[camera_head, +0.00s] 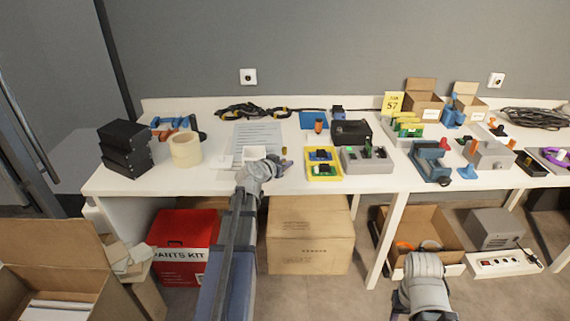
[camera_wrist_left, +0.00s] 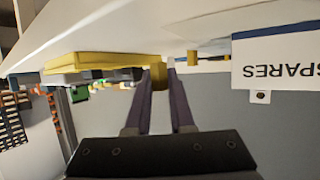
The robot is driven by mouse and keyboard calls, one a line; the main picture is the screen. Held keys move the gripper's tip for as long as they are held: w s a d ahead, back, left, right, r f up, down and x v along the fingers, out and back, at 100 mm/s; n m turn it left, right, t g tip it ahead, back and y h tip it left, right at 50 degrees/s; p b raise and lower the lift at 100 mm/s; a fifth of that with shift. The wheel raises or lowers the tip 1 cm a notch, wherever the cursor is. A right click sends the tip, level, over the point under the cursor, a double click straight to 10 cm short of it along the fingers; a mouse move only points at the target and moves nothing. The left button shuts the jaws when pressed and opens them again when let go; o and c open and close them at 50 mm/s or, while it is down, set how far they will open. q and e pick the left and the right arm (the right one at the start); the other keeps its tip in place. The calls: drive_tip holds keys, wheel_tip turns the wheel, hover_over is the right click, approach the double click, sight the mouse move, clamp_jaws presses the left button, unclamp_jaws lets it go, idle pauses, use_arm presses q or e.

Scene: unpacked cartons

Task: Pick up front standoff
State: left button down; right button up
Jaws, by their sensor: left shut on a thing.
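A brass-coloured standoff (camera_wrist_left: 158,76) stands between the two fingers of my left gripper (camera_wrist_left: 160,84) in the left wrist view, which is upside down. The fingers are shut on it. In the head view my left gripper (camera_head: 276,163) is low over the front of the white table, and the standoff it holds is hidden. A second brass standoff (camera_head: 284,151) stands just beyond the gripper; it also shows in the left wrist view (camera_wrist_left: 193,58), apart from the fingers. Part of my right arm shows at the bottom of the head view, but its gripper does not.
A white box (camera_wrist_left: 276,55) marked SPARES stands beside the standoffs. A yellow tray (camera_head: 311,176) with circuit boards is to the right, with a grey fixture (camera_head: 366,165) beyond it. A tape roll (camera_head: 185,150) and black boxes (camera_head: 124,146) stand to the left.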

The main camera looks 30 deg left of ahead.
use_arm(q)
wheel_tip(320, 180, up, 8)
drive_tip(key=p, duration=0.7)
